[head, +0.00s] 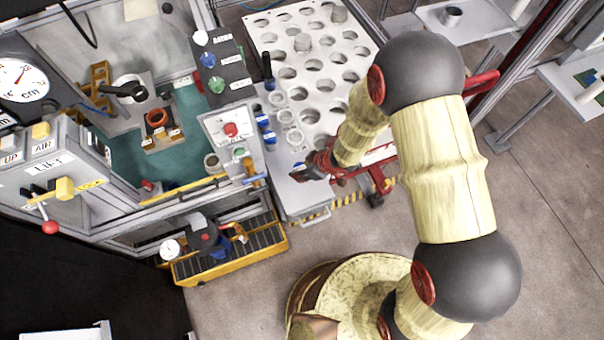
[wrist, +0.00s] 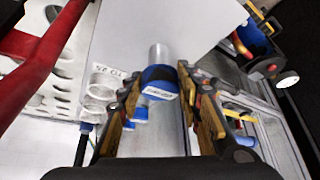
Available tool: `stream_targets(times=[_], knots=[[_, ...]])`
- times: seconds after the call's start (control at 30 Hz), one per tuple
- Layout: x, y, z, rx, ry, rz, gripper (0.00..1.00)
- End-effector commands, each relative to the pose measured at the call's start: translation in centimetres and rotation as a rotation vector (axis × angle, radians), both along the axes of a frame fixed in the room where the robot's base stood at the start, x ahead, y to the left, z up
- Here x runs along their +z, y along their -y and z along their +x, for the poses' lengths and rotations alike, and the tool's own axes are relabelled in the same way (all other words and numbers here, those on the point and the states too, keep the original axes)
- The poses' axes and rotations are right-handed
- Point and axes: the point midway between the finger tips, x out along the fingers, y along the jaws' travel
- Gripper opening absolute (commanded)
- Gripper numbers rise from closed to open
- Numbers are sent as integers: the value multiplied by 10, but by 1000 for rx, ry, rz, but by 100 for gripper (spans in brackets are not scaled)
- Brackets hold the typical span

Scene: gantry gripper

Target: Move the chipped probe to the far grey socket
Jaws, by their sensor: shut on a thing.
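My gripper (head: 312,168) is over the near end of the perforated bench. In the wrist view my gripper (wrist: 158,88) is shut on a probe (wrist: 158,82) with a blue collar, a white label and a silver cylindrical end. I cannot make out a chip on it. A row of grey ring sockets (head: 285,116) stands along the bench's left side, just left of my gripper. These sockets (wrist: 103,85) also show left of the fingers in the wrist view, beside a printed label. I cannot tell which is the far grey socket.
Several blue-capped pieces (head: 263,122) stand beside the sockets. The perforated rack (head: 310,65) holds a few metal plugs. Left is a framed cell with a green floor (head: 187,110). A yellow tray (head: 230,257) sits in front. A red frame (wrist: 40,65) is close left in the wrist view.

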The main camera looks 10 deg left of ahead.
Motion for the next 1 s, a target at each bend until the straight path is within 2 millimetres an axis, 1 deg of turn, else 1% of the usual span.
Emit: stream_targets(times=[0.03,0.1,0.2,0.43,0.6,0.63,0.9,1.0], knots=[[-12,0,0,0,-2,0,0],[-23,0,0,0,0,0,0],[-32,0,-1,-1,-1,-1,0],[-30,0,0,-1,0,0,0],[-34,0,0,-1,0,0,0],[-34,0,0,-1,-1,-1,37],[-33,0,-1,-1,-1,-1,52],[-33,0,-1,-1,-1,-1,53]])
